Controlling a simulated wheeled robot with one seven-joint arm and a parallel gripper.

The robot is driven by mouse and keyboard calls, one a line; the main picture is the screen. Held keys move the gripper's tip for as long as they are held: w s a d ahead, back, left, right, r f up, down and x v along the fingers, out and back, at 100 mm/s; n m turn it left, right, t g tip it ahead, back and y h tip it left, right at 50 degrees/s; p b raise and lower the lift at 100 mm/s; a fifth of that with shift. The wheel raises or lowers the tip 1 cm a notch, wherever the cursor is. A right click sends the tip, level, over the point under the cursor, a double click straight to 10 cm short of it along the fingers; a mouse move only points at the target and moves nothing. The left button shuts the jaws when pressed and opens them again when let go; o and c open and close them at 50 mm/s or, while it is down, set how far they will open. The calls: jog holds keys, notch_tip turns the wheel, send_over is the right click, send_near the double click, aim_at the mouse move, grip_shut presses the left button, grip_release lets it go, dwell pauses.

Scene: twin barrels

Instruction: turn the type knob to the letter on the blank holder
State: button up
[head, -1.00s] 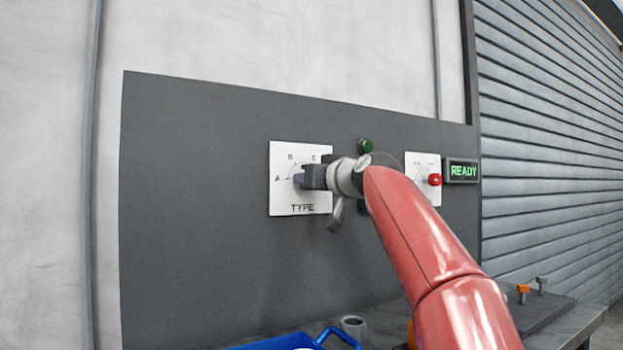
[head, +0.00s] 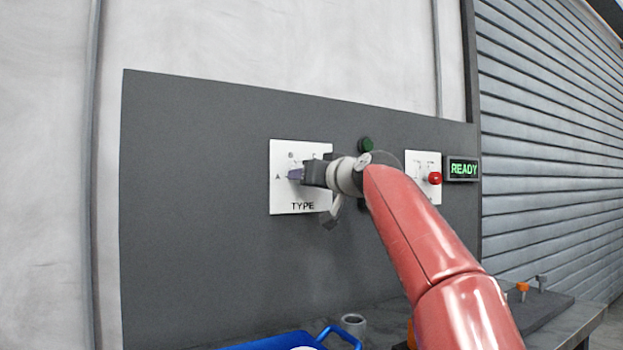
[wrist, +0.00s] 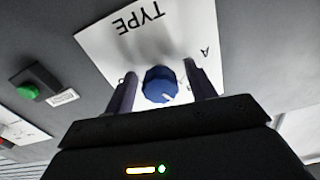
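The type knob (wrist: 160,86) is a round blue knob on a white plate (head: 284,201) lettered TYPE, with A and B legible; the gripper partly covers the plate in the head view. A small pale mark shows on the knob, but I cannot tell which letter it points to. My gripper (wrist: 160,72) is open, with one finger on each side of the knob and a narrow gap visible on both sides. No blank holder with a readable letter shows.
A green button (head: 366,145), a red knob (head: 435,178) and a lit READY sign (head: 462,170) are on the grey panel (head: 200,250) to the right. Below are a blue tray (head: 272,343), a grey ring (head: 353,322) and orange-topped pieces (head: 522,287) on the bench.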

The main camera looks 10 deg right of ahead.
jog(key=b+v, duration=0.4)
jog(key=v, duration=0.4)
dwell(0.6)
